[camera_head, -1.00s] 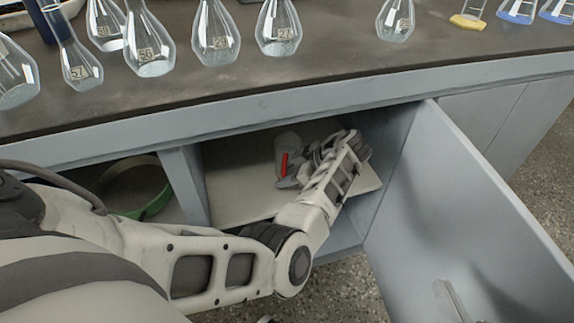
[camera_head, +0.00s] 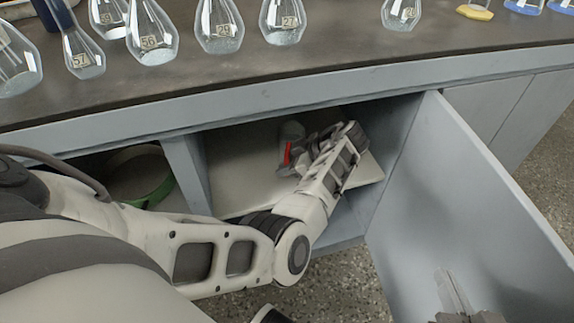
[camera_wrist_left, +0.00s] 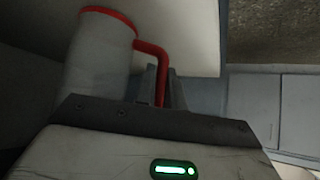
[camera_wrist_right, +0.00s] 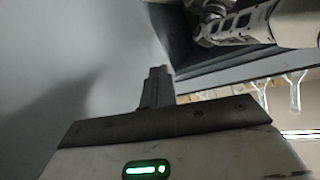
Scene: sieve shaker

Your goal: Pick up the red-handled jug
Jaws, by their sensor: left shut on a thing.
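The jug (camera_head: 291,136) stands on the shelf inside the open cabinet; its red handle (camera_head: 287,153) faces my left gripper. In the left wrist view the jug (camera_wrist_left: 97,60) has a grey body, a red rim and a red handle (camera_wrist_left: 158,62). My left gripper (camera_head: 285,169) is shut on the handle, with its fingers (camera_wrist_left: 162,86) on either side of it. My arm and gripper hide part of the jug. My right gripper (camera_head: 450,285) is beside the open door at lower right; its fingers (camera_wrist_right: 157,86) are together and empty.
The cabinet door (camera_head: 470,200) is swung open on the right. A divider (camera_head: 187,172) separates the left bay, which holds a green-rimmed round thing (camera_head: 160,192). Glass flasks (camera_head: 220,28) stand on the dark countertop (camera_head: 330,62) above.

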